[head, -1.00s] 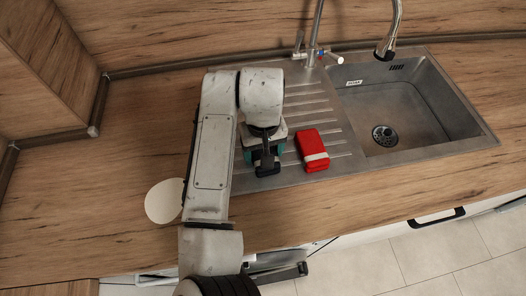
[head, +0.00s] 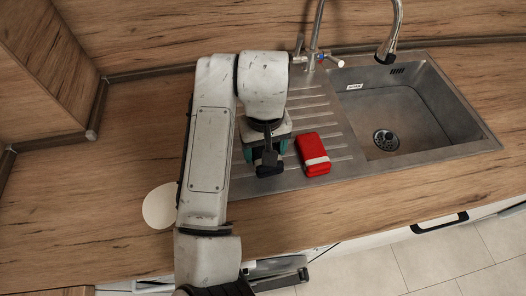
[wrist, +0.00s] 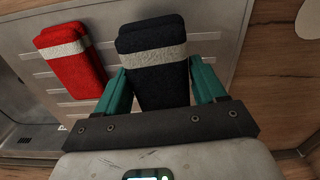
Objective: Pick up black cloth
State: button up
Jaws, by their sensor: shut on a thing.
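The black cloth (wrist: 157,75) is a folded dark block with a pale grey band. In the wrist view it sits between the two teal fingers of my gripper (wrist: 160,86), which touch its sides. In the head view the cloth (head: 269,171) shows only at its front end, below my gripper (head: 266,157); the wrist covers the rest. My gripper is shut on the cloth over the drainboard. I cannot tell whether the cloth is clear of the surface.
A red folded cloth (head: 313,150) with a pale band lies close by on the ribbed drainboard (head: 322,118). The sink basin (head: 410,112) and tap (head: 388,48) are to the right. A pale round thing (head: 160,206) lies on the wooden worktop (head: 90,205), partly behind my arm.

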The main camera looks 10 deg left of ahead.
jog(key=s+r, duration=0.1)
jog(key=s+r+p, duration=0.1)
jog(key=r, duration=0.1)
jog(key=s+d+r, duration=0.1)
jog(key=s+r, duration=0.1)
jog(key=shift+r, duration=0.2)
jog(key=s+d+r, duration=0.3)
jog(key=s, duration=0.5)
jog(key=shift+d+r, duration=0.2)
jog(key=shift+s, duration=0.1)
